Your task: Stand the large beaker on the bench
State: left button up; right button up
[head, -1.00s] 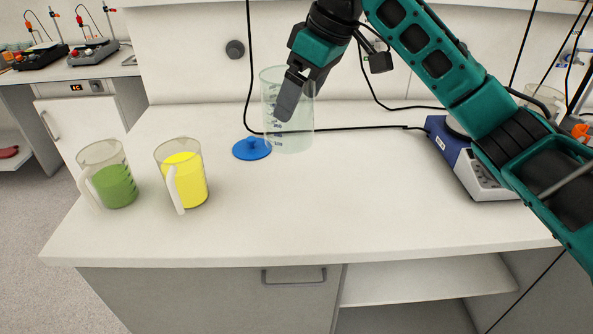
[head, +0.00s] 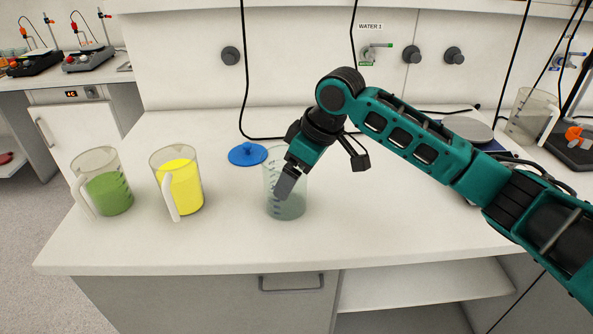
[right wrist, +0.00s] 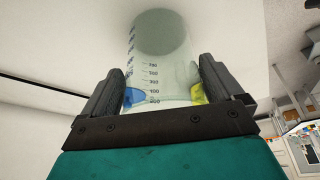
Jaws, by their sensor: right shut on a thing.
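The large clear beaker (head: 290,208) with graduation marks is upright over the front middle of the white bench (head: 360,235). My right gripper (head: 284,186) reaches down to it from the upper right and is shut on it. In the right wrist view the fingers (right wrist: 158,85) press the beaker (right wrist: 165,45) from both sides. Its base is close to the bench; I cannot tell whether they touch. My left gripper is not in view.
A jug of yellow juice (head: 184,190) and a jug of green juice (head: 106,194) stand to the left. A blue lid (head: 247,154) lies just behind the beaker. A balance (head: 467,128) is behind my right arm. The front right of the bench is clear.

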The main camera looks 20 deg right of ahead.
jog(key=o, duration=0.7)
jog(key=shift+f, duration=0.1)
jog(key=shift+o, duration=0.4)
jog(key=v, duration=1.2)
jog(key=shift+r, duration=0.25)
